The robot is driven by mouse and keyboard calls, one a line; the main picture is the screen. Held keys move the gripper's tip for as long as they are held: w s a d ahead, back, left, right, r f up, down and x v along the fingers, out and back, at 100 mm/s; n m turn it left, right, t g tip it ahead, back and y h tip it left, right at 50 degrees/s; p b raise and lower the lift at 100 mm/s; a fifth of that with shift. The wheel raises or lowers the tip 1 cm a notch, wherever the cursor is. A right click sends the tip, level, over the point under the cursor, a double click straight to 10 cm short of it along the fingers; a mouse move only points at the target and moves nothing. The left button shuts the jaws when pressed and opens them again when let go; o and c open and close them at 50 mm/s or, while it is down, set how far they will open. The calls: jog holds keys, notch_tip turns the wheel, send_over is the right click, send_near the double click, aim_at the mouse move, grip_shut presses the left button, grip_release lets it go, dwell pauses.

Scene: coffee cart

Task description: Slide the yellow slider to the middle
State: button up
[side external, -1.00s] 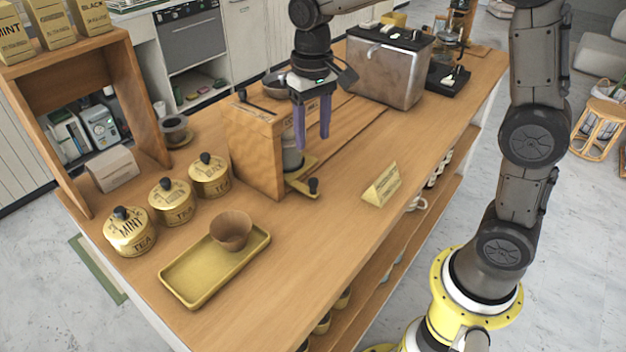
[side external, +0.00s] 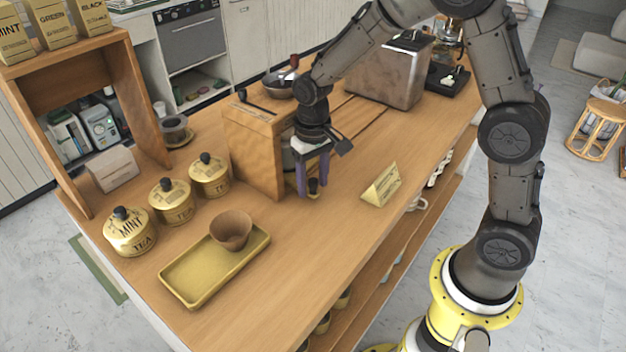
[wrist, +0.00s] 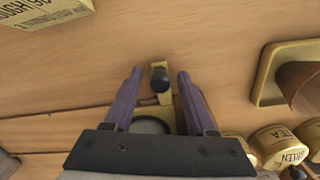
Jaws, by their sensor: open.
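The yellow slider (wrist: 165,98) is a flat strip with a black knob (wrist: 160,78) at its front end, low at the side of the wooden box (side external: 258,150). In the wrist view, my gripper (wrist: 160,73) is open, with a finger on each side of the knob and a gap on both sides. I see no contact with the knob.
A yellow sign (side external: 382,185) stands right of my gripper. Golden tea tins (side external: 172,202) and a yellow tray (side external: 190,270) with a brown cup (side external: 231,229) are to the left. A metal machine (side external: 390,75) stands behind.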

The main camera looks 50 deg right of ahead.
jog(key=shift+c, duration=0.3)
grip_shut()
dwell(1.1)
